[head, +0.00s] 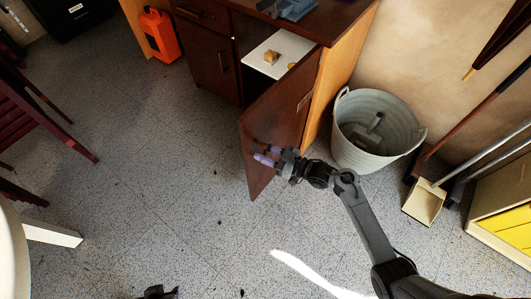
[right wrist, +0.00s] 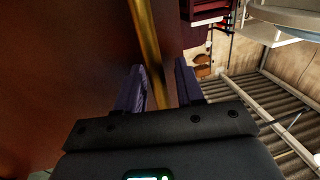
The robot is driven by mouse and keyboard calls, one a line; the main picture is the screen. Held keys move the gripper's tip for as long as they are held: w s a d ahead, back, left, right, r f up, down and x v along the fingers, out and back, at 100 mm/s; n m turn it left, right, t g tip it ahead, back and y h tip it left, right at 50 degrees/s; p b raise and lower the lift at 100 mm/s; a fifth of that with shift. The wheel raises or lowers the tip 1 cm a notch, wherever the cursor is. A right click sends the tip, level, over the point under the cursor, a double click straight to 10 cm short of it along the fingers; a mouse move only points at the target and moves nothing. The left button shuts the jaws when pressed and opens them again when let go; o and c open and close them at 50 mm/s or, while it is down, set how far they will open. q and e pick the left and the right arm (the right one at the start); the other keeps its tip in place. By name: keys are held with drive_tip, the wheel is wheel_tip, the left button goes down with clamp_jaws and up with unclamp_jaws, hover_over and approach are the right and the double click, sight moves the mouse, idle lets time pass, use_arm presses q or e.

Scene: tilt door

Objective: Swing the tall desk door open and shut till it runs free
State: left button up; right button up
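The tall desk door (head: 272,120) is a dark reddish-brown panel, standing ajar and swung out from the desk (head: 222,52). My right gripper (head: 262,154) is at the door's outer face, low and near its free edge. In the right wrist view, a brass handle (right wrist: 148,38) runs between the two purple fingers of this gripper (right wrist: 160,84). The fingers stand apart, with a gap beside the handle, and the door face (right wrist: 60,60) fills the left side. My left gripper (head: 160,292) shows only in part at the bottom edge of the head view.
A grey bucket (head: 378,145) stands right of the desk, close to my right arm. A dustpan (head: 424,203) and brooms lean at the right wall. A white shelf (head: 262,60) shows inside the desk. An orange jug (head: 160,36) stands at the back. The floor left of the door is clear.

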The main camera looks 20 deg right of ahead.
drive_tip(key=shift+w, duration=0.15)
drive_tip(key=shift+c, duration=0.4)
clamp_jaws()
